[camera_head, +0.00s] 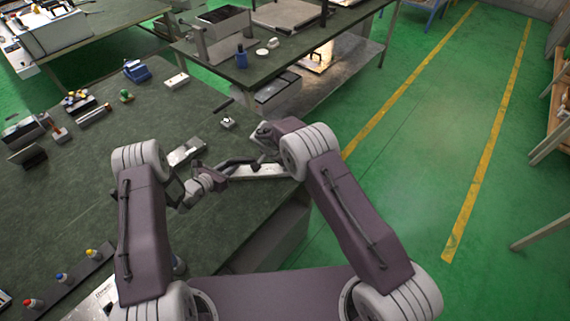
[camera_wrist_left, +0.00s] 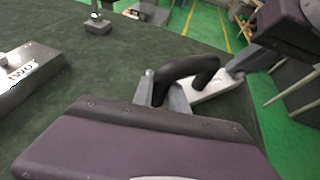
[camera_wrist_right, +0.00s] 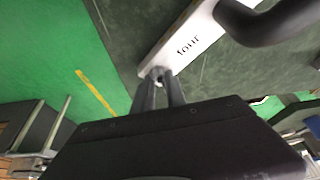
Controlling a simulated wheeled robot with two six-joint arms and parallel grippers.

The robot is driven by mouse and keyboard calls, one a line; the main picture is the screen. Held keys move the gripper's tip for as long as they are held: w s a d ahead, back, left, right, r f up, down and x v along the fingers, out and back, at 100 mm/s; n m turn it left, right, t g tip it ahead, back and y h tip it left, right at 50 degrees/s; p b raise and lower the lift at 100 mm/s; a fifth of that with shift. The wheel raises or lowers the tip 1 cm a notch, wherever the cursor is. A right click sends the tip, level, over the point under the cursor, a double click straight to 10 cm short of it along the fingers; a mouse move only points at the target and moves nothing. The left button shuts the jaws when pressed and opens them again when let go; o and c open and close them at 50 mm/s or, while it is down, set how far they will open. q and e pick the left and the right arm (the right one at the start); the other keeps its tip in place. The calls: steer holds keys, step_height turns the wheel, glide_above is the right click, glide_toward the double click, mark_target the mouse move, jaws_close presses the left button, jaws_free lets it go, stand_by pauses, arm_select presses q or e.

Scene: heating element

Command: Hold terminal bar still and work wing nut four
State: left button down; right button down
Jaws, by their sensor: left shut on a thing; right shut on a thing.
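The terminal bar (camera_head: 258,172) is a pale bar lying near the table's right edge. In the right wrist view the bar (camera_wrist_right: 185,42) bears the word "four". A thick black bent handle (camera_head: 240,161) rises over it; the handle also shows in the left wrist view (camera_wrist_left: 190,68). My left gripper (camera_head: 222,173) is shut on the handle's near end, between its fingers (camera_wrist_left: 163,98). My right gripper (camera_wrist_right: 160,88) is shut at the bar's end on a small pale piece, the wing nut (camera_wrist_right: 157,73), mostly covered by the fingers. In the head view my right arm hides it.
A pale block marked "two" (camera_wrist_left: 28,72) lies to the left. A small grey block with a post (camera_head: 228,122) stands behind the bar. Several small parts lie on the far left of the dark table (camera_head: 140,130). Green floor (camera_head: 420,110) is clear at right.

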steer(key=m, duration=0.2)
steer(key=m+g+h, duration=0.1)
steer(key=m, duration=0.2)
steer(key=shift+w+a+g, duration=0.15)
steer(key=shift+w+g, duration=0.05)
steer(key=shift+g, duration=0.1)
steer(key=shift+a, duration=0.1)
stand_by(0.3)
steer(key=c, duration=1.3)
jaws_free()
steer(key=shift+c, duration=0.2)
steer(key=v, duration=1.2)
steer(key=shift+a+f, duration=0.1)
